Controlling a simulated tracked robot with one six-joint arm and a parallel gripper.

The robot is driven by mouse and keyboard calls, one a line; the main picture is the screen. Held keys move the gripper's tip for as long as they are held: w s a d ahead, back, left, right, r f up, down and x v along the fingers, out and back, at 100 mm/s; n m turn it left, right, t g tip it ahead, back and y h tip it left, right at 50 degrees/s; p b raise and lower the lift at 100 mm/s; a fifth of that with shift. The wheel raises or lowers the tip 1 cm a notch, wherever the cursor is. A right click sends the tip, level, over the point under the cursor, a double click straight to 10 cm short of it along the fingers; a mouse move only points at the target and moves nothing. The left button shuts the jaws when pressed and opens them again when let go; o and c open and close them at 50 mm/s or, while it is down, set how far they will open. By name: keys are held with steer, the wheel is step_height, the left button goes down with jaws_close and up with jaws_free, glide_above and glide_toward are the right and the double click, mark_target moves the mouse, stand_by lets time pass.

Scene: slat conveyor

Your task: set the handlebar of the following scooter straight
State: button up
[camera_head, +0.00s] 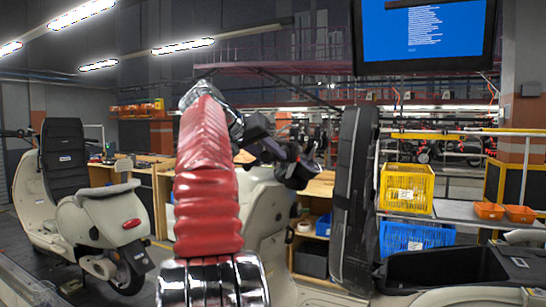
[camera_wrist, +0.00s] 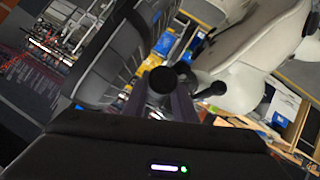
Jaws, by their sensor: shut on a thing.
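The near scooter has a cream body (camera_head: 262,212) and a tall black upright seat back (camera_head: 352,195). My gripper (camera_head: 283,155), at the end of my red-sleeved arm, is at its handlebar (camera_head: 303,172), just left of the seat back. In the wrist view my gripper's two fingers (camera_wrist: 163,103) are shut around a black handlebar end (camera_wrist: 162,80). Another dark rounded end shows to its right (camera_wrist: 215,89). The cream body (camera_wrist: 262,68) and dark seat back (camera_wrist: 112,65) show beyond. My arm hides part of the handlebar, and its exact angle cannot be told.
Another cream scooter (camera_head: 75,212) with a black seat back stands at left. A yellow crate (camera_head: 407,188), a blue crate (camera_head: 402,237) and orange trays (camera_head: 505,212) are at right. Wooden workbenches stand behind. The near seat back is close beside my gripper.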

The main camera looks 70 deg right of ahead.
steer(key=shift+w, duration=0.25)
steer(key=shift+w+d+r, duration=0.1)
steer(key=shift+w, duration=0.05)
steer(key=o, duration=1.2)
steer(key=shift+c, duration=0.2)
steer(key=v, duration=1.4)
